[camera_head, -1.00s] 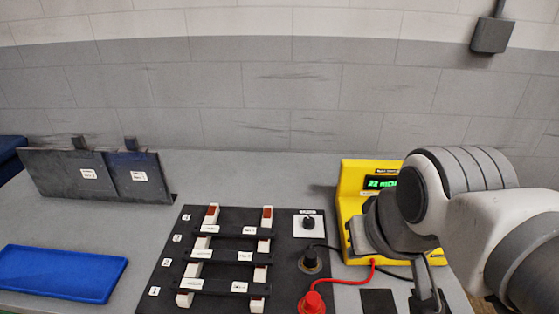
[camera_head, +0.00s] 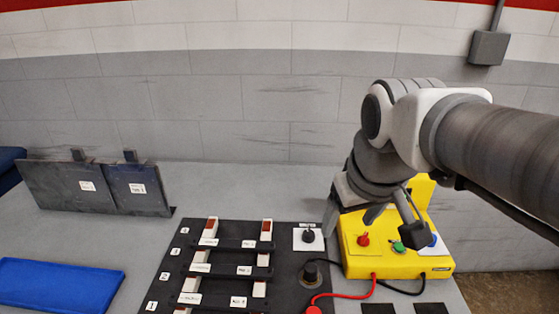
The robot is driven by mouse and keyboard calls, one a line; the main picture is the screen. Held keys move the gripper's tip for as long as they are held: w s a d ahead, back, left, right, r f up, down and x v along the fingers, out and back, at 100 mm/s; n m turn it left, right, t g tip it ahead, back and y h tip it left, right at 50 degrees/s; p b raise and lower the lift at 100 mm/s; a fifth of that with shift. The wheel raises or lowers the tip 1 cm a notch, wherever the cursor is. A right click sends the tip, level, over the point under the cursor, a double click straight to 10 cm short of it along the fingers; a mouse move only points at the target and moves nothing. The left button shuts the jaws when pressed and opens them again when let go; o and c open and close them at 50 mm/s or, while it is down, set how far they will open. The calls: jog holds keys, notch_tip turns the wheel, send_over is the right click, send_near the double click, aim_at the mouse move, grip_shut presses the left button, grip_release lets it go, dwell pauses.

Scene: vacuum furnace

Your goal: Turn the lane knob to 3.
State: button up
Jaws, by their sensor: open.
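The lane knob (camera_head: 308,236) is a small black knob on a white plate at the upper right of the black panel (camera_head: 215,228). Its exact pointer setting is too small to read. Lane labels run down the panel's left edge beside dark bars on white blocks. My gripper (camera_head: 388,228) is open and empty, fingers pointing down, to the right of the knob and in front of the yellow meter (camera_head: 440,265). It is apart from the knob. My arm hides the meter's display.
Dark plates (camera_head: 60,190) stand at the back left. A blue tray (camera_head: 58,285) lies front left. The table behind the panel is clear.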

jog(key=w+f+n+g, duration=0.2)
jog(key=w+n, duration=0.1)
jog(key=w, duration=1)
jog(key=n+g+b, duration=0.2)
jog(key=n, duration=0.2)
send_near(309, 233)
notch_tip(309, 233, down, 9)
jog(key=shift+w+r+b, duration=0.1)
jog(key=shift+w+b, duration=0.05)
jog(key=shift+b, duration=0.6)
grip_shut()
